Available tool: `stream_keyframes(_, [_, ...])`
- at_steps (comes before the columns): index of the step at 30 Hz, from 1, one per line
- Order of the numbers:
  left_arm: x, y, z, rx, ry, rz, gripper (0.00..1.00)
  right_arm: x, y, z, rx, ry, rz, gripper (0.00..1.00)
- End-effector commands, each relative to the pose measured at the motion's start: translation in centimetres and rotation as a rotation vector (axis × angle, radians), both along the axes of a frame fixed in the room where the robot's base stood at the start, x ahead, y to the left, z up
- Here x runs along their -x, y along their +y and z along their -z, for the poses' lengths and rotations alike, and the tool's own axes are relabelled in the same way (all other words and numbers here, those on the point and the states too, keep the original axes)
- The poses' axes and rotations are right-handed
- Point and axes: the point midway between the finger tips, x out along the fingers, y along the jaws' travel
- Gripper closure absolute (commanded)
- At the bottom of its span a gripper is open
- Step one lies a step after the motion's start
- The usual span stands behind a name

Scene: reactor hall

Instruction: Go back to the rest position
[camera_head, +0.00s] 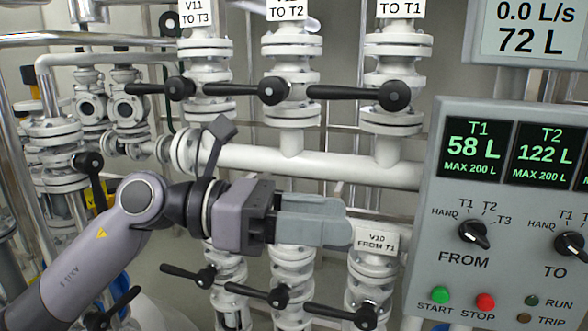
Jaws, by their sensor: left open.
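My left arm comes in from the left, and its left gripper (335,218) points to the right in the middle of the view. Its grey fingers are seen from the side and hold nothing that I can see. The fingertips are beside the "V10 FROM T1" label (376,241), in front of the lower valves; I cannot tell the exact gap. The gripper hides parts of the pipes and other labels behind it. My right gripper is not in view.
A control panel (440,210) with dials and buttons stands at the right, below a flow display (532,28). Black valve handles lie level above the arm, including the T1 handle (350,92). Lower handles, such as this one (340,312), slant below it. White pipes (320,165) run behind.

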Motion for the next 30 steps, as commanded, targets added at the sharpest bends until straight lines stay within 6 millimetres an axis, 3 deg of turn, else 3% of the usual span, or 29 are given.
stream_keyframes(8, [-1.5,2.1,2.3,0.427,0.597,-0.039,0.53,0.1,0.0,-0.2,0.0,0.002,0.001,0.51])
stream_keyframes(14, [-4.1,5.6,6.4,0.719,1.03,-0.126,0.53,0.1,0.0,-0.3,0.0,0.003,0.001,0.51])
stream_keyframes(17, [-5.3,7.7,9.7,0.86,1.248,-0.187,0.53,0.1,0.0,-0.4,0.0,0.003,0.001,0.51])
stream_keyframes(23, [-6.2,12.4,18.4,1.143,1.676,-0.343,0.53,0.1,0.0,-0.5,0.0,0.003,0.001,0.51])
stream_keyframes(26, [-5.4,14.8,23.7,1.284,1.882,-0.441,0.53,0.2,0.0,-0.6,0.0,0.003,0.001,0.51])
stream_keyframes(30, [-2.5,17.8,31.5,1.484,2.159,-0.596,0.53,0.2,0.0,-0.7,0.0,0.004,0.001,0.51])
